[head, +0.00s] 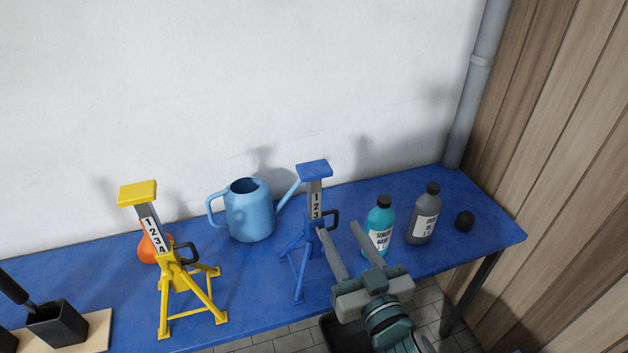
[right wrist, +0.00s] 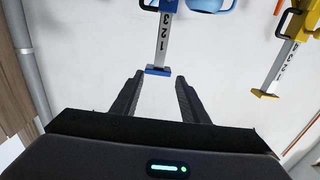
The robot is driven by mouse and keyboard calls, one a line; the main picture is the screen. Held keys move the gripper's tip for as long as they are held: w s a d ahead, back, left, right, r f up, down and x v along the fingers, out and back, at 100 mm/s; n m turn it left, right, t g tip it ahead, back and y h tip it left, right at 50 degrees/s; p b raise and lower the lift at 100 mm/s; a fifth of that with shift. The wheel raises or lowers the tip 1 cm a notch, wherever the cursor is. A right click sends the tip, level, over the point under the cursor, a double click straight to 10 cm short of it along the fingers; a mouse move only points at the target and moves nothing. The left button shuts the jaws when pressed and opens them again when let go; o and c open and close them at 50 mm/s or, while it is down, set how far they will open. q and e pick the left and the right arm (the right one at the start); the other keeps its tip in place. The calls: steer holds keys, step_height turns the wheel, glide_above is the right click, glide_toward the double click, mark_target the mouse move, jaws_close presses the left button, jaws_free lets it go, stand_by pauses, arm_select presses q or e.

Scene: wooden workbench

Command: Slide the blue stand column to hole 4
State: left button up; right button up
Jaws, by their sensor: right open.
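The blue jack stand (head: 300,258) stands upright on the blue bench top, right of the middle. Its grey column (head: 315,200) carries the numbers 1, 2 and 3 above the collar, with a flat blue head (head: 314,169) on top. A dark handle sits at the collar's right side. My right gripper (head: 339,228) is open and empty, in front of the stand and just right of its collar. In the right wrist view the blue head (right wrist: 157,70) appears upside down, just beyond and between the fingertips (right wrist: 159,78). My left gripper is in neither view.
A yellow jack stand (head: 190,290) showing 1 to 4 stands at left, an orange object (head: 150,249) behind it. A light blue watering can (head: 250,215) stands between the stands. Teal (head: 378,222) and grey (head: 423,218) bottles and a black ball (head: 464,221) are at right.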

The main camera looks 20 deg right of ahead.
steer(key=shift+w, duration=0.2)
steer(key=b, duration=0.6)
glide_toward(316, 185)
steer(key=w+b, duration=0.1)
steer(key=w, duration=0.1)
steer(key=w+b, duration=0.1)
steer(key=b, duration=0.1)
steer(key=w+b, duration=0.2)
steer(key=shift+w+f, duration=0.3)
steer(key=shift+w, duration=0.05)
steer(key=w, duration=0.2)
steer(key=w+p, duration=0.1)
steer(key=w, duration=0.1)
steer(key=shift+a+r+p, duration=0.1)
steer(key=shift+r+p, duration=0.1)
steer(key=shift+p, duration=0.1)
steer(key=shift+w+f, duration=0.1)
steer(key=shift+w, duration=0.75)
steer(key=shift+c, duration=0.6)
jaws_close()
